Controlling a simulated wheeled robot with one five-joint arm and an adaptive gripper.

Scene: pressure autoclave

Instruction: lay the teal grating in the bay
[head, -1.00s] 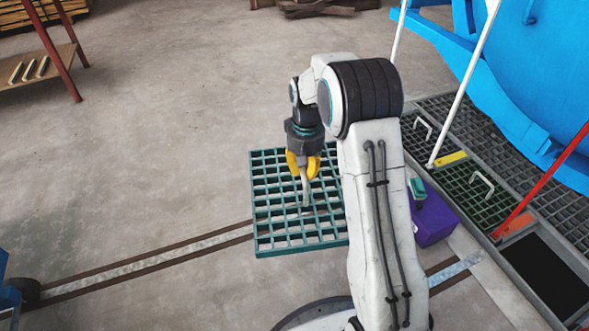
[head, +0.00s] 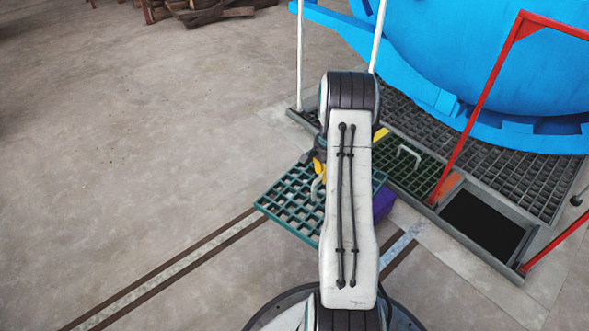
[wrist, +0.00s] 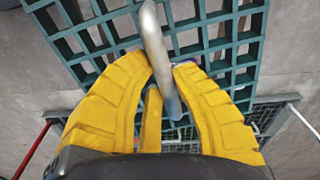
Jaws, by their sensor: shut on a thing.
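The teal grating (head: 288,208) is a square lattice panel with a pale bar handle. It hangs level from my gripper (head: 319,175), left of the floor gratings and partly behind my arm. In the wrist view my yellow fingers (wrist: 160,75) are shut on the grating's metal handle (wrist: 158,50), with the teal lattice (wrist: 215,38) beyond them. The bay (head: 484,222) is a dark rectangular opening in the grey-framed floor strip at the right, empty as far as I can see. My arm hides part of the grating.
A dark green grating with a pale handle (head: 410,157) lies beside the bay. Red rails (head: 478,105) and white posts (head: 377,38) rise around the strip, below the blue vessel (head: 470,50). A purple box (head: 383,203) stands beside my arm.

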